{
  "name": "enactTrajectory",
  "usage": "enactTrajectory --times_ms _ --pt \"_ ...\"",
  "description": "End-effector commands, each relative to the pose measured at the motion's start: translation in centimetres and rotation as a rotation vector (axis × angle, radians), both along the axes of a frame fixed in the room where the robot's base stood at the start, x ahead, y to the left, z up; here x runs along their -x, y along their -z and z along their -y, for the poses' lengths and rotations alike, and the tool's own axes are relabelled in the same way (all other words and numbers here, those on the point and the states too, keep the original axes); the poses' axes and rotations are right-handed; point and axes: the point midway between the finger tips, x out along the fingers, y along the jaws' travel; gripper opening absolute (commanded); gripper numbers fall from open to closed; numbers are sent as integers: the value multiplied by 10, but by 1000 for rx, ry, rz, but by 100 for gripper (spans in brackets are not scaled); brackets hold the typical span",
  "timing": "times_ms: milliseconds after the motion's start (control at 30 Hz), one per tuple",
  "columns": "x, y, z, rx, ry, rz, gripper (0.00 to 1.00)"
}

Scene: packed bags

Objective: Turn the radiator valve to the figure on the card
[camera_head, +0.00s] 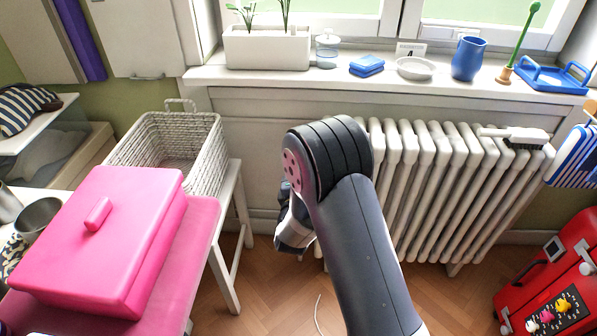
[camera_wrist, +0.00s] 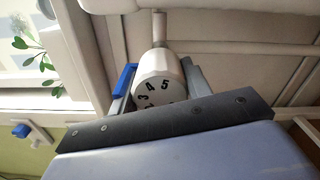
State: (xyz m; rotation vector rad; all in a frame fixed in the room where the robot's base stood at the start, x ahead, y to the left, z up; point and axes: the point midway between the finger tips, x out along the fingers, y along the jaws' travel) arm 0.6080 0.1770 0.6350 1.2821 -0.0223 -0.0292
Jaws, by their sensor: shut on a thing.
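The radiator valve is a white round knob (camera_wrist: 160,70) in the wrist view, with black figures on its end face. The figures 3, 4 and 5 show; the lower part of the face is hidden behind my gripper's body. My gripper (camera_wrist: 158,80) is shut on the knob, one finger on each side. In the head view my gripper (camera_head: 292,228) is partly hidden by my arm, and the knob is not visible. The small white card (camera_head: 410,50) stands on the windowsill and appears to read 4. The white radiator (camera_head: 450,185) is right of my arm.
A pink box (camera_head: 100,235) and a white basket (camera_head: 170,145) stand at left. A brush (camera_head: 515,137) lies on the radiator. A red case (camera_head: 555,280) stands at right.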

Motion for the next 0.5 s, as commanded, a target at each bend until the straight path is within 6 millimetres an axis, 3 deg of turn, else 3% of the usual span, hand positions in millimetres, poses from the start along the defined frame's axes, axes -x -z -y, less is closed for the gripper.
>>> enactTrajectory --times_ms 500 --pt "1 0 0 492 -2 -21 23"
